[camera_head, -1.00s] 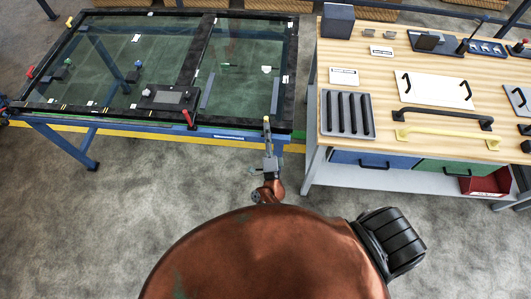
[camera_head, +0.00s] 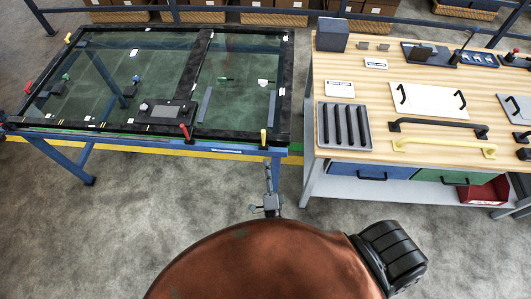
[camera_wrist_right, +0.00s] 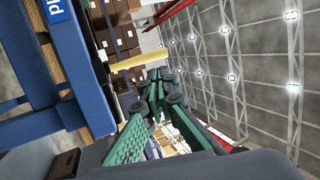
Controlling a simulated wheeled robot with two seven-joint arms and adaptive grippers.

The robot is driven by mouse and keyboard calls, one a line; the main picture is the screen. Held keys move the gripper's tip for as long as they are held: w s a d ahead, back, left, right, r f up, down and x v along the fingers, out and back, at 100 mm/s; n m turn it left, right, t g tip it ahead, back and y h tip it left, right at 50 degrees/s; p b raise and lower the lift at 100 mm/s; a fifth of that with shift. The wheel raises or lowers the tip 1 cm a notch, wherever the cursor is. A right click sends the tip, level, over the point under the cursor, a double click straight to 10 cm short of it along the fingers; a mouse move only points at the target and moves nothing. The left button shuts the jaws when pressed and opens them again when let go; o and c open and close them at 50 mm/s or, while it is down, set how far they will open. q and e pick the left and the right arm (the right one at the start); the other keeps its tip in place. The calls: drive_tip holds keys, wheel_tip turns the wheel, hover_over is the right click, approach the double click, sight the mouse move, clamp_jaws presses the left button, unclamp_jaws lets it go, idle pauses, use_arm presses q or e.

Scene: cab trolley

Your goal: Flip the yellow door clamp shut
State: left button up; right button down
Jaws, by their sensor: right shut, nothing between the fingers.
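The yellow door clamp (camera_head: 263,137) sits at the front right corner of the black-framed glass door (camera_head: 286,100). Its handle looks raised, but its exact tilt is hard to tell. A yellow bar in the right wrist view (camera_wrist_right: 138,61) looks like this handle, just beyond the fingers and apart from them. My right gripper (camera_head: 268,167) is below the clamp, in front of the blue table edge. Its green-padded fingers (camera_wrist_right: 160,85) are shut with nothing between them. My left gripper is not in view.
A second yellow clamp (camera_head: 68,38) is at the door's back left corner. Red clamps are at the front (camera_head: 185,133) and left (camera_head: 28,87). The blue frame (camera_wrist_right: 55,95) is close on the wrist view's left. A wooden workbench (camera_head: 430,165) with handles stands right, across a gap.

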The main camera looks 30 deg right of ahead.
drive_tip(key=v, duration=0.2)
drive_tip(key=shift+s+a+f, duration=0.1)
drive_tip(key=shift+s, duration=0.15)
idle(0.4)
wheel_tip(320, 180, down, 19)
drive_tip(key=s+a+n+g+y, duration=0.2)
drive_tip(key=n+g+y, duration=0.2)
drive_tip(key=n+y, duration=0.45)
drive_tip(key=s+d+f+n+g, duration=0.1)
drive_tip(key=s+f+n+g, duration=0.2)
drive_tip(key=s+f, duration=0.35)
drive_tip(key=s+f+n+g, duration=0.3)
drive_tip(key=f+n, duration=0.1)
drive_tip(key=f, duration=0.5)
drive_tip(key=s+d+f+n+g, duration=0.2)
drive_tip(key=s+d+f+g, duration=0.1)
drive_tip(key=s, duration=0.7)
drive_tip(key=s+d+f+n+g+h, duration=0.1)
drive_tip(key=s+d+f+g, duration=0.3)
drive_tip(key=s+f, duration=0.4)
drive_tip(key=s+d+f+n+g, duration=0.3)
drive_tip(key=s+d+f+n, duration=0.1)
drive_tip(key=s, duration=1)
drive_tip(key=shift+d+f+g+h, duration=0.3)
drive_tip(key=shift+d+f+h, duration=0.1)
drive_tip(key=shift+f, duration=0.4)
